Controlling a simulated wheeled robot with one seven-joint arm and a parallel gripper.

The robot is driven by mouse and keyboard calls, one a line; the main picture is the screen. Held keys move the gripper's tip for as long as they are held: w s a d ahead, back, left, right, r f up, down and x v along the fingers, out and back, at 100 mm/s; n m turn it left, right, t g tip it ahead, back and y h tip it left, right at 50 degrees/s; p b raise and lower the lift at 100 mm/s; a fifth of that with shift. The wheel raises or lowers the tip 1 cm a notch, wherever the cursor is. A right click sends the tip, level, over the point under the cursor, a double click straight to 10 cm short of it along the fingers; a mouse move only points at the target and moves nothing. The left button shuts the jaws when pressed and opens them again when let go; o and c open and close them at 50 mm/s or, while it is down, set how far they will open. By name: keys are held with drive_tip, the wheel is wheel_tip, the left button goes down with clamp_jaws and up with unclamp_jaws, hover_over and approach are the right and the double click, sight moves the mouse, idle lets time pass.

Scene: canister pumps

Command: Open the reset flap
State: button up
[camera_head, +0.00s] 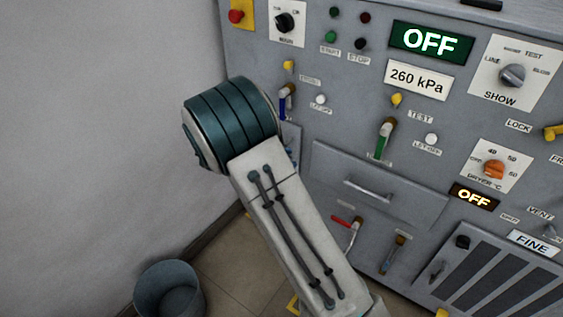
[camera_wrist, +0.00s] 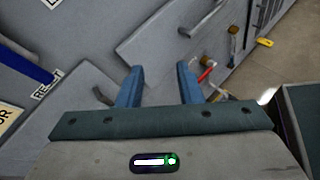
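A label that seems to read RESET (camera_wrist: 46,84) shows at the left of the wrist view. Beside it is a grey flap-like panel (camera_wrist: 75,108) with a small dark handle (camera_wrist: 101,96); I take it as the reset flap, and it looks shut. My gripper (camera_wrist: 162,78) is open, its two blue fingers apart with nothing between them. The small handle lies just left of the left finger; I cannot tell whether they touch. In the head view my arm hides the gripper and most of this area.
A wide drawer front (camera_head: 375,187) with a bar handle is right of my arm. A blue-handled lever (camera_head: 284,101), a green one (camera_head: 385,136) and a red one (camera_head: 347,221) stick out from the panel. A bin (camera_head: 168,289) stands on the floor at lower left.

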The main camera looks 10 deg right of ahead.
drive_tip(key=w+a+f+n+t+h+b, duration=0.2)
drive_tip(key=w+a+f+n+t+b, duration=0.2)
drive_tip(key=w+a+f+n+t, duration=0.5)
drive_tip(key=w+d+g+b, duration=0.1)
drive_tip(key=w+d, duration=0.1)
drive_tip(key=d, duration=0.3)
drive_tip(key=w+d+f+m+g+b, duration=0.1)
drive_tip(key=w+d, duration=0.2)
drive_tip(key=d, duration=0.2)
drive_tip(key=shift+w+d+f, duration=0.25)
drive_tip(key=shift+w+f, duration=0.05)
clamp_jaws()
